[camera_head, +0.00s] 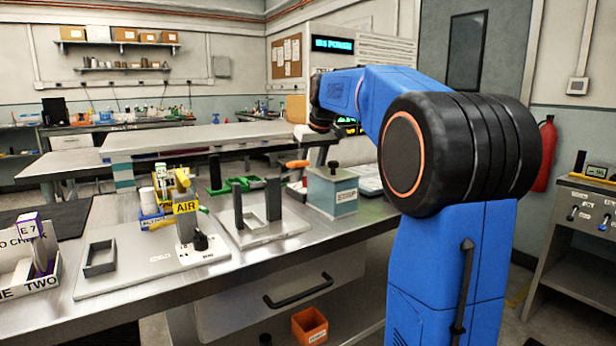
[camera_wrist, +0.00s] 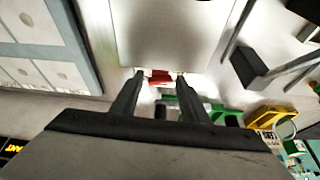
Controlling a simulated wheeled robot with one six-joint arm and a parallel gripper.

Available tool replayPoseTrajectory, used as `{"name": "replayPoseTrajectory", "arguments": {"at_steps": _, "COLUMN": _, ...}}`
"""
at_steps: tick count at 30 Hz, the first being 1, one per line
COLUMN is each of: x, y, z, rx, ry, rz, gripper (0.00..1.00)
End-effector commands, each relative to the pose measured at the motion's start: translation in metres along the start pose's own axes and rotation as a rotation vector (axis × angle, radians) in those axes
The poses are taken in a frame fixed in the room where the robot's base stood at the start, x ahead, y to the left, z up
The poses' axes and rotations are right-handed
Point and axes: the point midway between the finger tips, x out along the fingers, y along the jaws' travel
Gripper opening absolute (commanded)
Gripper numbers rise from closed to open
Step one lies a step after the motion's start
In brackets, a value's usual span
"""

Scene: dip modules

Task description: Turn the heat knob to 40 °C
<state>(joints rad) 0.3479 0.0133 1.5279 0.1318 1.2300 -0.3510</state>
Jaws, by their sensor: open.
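I cannot make out a knob marked for heat or a 40 °C mark in either view. In the head view, a grey-green box (camera_head: 333,193) with a small label and a black knob (camera_head: 333,166) on top stands on the bench; its label is too small to read. My gripper (camera_wrist: 158,76) is open in the wrist view, its two dark fingers apart. A small red thing (camera_wrist: 160,77) shows between the fingertips, at the edge of a smooth grey surface (camera_wrist: 172,30). Contact cannot be told. In the head view, my blue arm reaches over the back of the bench, and my fingers are not clear there.
Green parts (camera_wrist: 180,104) and a yellow tray (camera_wrist: 270,116) lie near my gripper in the wrist view. An orange bin (camera_head: 309,326) is below.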

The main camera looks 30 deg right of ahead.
Motion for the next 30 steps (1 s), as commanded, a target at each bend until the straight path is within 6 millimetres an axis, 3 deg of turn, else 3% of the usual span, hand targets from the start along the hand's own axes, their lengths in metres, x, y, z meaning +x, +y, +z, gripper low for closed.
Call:
{"name": "replayPoseTrajectory", "arguments": {"at_steps": 6, "x": 0.018, "y": 0.0, "z": 0.0, "rx": 0.0, "ry": 0.0, "rz": 0.0, "gripper": 0.41}}
{"name": "replayPoseTrajectory", "arguments": {"at_steps": 16, "x": 0.021, "y": 0.0, "z": 0.0, "rx": 0.0, "ry": 0.0, "rz": 0.0, "gripper": 0.41}}
{"name": "replayPoseTrajectory", "arguments": {"at_steps": 20, "x": 0.021, "y": 0.0, "z": 0.0, "rx": 0.0, "ry": 0.0, "rz": 0.0, "gripper": 0.12}}
{"name": "replayPoseTrajectory", "arguments": {"at_steps": 21, "x": 0.021, "y": 0.0, "z": 0.0, "rx": 0.0, "ry": 0.0, "rz": 0.0, "gripper": 0.1}}
{"name": "replayPoseTrajectory", "arguments": {"at_steps": 30, "x": 0.021, "y": -0.001, "z": 0.0, "rx": 0.026, "ry": 0.001, "rz": 0.011, "gripper": 0.1}}
